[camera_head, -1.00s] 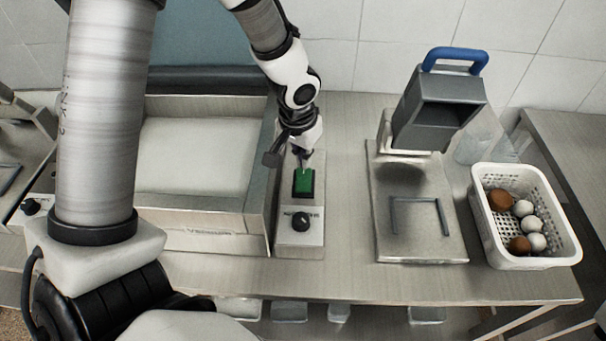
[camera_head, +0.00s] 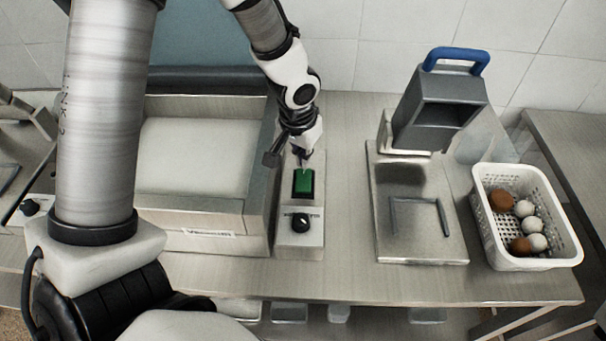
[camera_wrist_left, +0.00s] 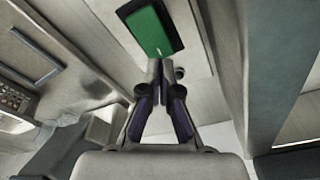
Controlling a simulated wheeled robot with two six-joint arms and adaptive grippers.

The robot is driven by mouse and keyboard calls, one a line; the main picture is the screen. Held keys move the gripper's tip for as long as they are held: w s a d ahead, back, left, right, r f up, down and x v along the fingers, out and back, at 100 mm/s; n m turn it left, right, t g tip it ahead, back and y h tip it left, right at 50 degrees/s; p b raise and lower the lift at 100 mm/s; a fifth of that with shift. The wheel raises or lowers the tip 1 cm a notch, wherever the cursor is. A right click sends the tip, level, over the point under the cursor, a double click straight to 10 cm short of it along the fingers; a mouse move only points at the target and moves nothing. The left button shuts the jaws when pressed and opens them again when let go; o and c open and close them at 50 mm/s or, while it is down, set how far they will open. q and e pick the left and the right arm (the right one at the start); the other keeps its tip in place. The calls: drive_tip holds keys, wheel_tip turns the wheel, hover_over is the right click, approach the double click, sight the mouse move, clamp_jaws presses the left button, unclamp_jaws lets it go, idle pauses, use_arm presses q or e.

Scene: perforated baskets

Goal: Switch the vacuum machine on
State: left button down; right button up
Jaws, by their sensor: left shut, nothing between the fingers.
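The vacuum machine (camera_head: 190,218) is a metal box at the left of the table, with its teal lid raised behind it. A narrow control panel (camera_head: 287,240) on its right side carries a green rectangular switch (camera_head: 303,183) and a black knob (camera_head: 300,222). The switch also shows in the left wrist view (camera_wrist_left: 151,31). My left gripper (camera_head: 305,164) points down at the far edge of the switch, shut and empty. In the left wrist view its fingertips (camera_wrist_left: 158,68) meet just beside the switch's edge; I cannot tell whether they touch it. My right gripper is not in view.
A grey device with a blue handle (camera_head: 436,105) stands on a metal plate to the right. A white perforated basket (camera_head: 482,230) with brown and white eggs stands at the table's right. Bare table lies between the panel and the plate.

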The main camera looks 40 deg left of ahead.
sight(304, 171)
use_arm(q)
drive_tip(key=shift+f+b, duration=1.25)
drive_tip(key=shift+f, duration=0.05)
idle(0.4)
wheel_tip(304, 171, up, 7)
drive_tip(key=p, duration=0.6)
drive_tip(key=shift+r, duration=0.15)
idle(0.4)
